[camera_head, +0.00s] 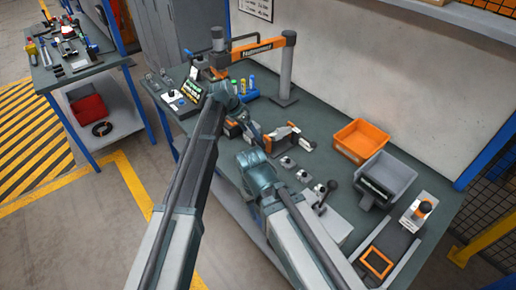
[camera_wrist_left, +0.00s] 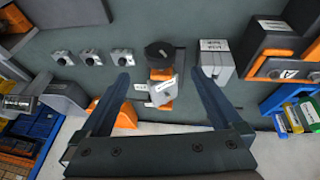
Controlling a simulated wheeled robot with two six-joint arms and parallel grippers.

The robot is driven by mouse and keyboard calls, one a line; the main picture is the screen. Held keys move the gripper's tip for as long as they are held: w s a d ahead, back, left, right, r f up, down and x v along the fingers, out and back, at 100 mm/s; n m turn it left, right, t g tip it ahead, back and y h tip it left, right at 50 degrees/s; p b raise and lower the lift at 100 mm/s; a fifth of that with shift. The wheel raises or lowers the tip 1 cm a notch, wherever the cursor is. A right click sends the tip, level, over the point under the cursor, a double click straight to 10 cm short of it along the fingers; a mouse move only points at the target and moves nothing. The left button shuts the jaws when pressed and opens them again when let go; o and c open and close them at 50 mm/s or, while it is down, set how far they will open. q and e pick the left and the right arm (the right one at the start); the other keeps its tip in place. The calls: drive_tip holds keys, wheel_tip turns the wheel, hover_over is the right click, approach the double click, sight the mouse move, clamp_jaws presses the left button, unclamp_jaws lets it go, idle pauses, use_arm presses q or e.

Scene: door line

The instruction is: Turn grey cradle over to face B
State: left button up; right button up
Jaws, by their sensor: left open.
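A small grey piece with a white label (camera_wrist_left: 163,91) sits tilted among orange parts in the left wrist view. I take it for the grey cradle, but cannot be sure; its face letter is too small to read. A black round part lies just beyond it. My left gripper (camera_wrist_left: 160,78) is open, with one finger on either side of this piece and gaps to both. In the head view my left gripper (camera_head: 257,135) is over the bench, partly hidden by my arm. My right arm reaches in from below; its gripper does not show.
A grey block with white labels (camera_wrist_left: 213,62) stands beside one finger. Several small metal fittings (camera_wrist_left: 90,57) lie on the other side. On the bench (camera_head: 325,125) are an orange bin (camera_head: 360,139) and a grey bin (camera_head: 390,172). An orange-armed post (camera_head: 286,70) stands at the back.

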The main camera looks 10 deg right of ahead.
sight(257, 142)
use_arm(q)
drive_tip(key=b+x, duration=0.7)
drive_tip(key=x, duration=0.1)
drive_tip(key=shift+d+f, duration=0.15)
drive_tip(key=shift+f, duration=0.25)
drive_tip(key=shift+r, duration=0.1)
drive_tip(key=c, duration=1.4)
drive_tip(key=shift+w, duration=0.1)
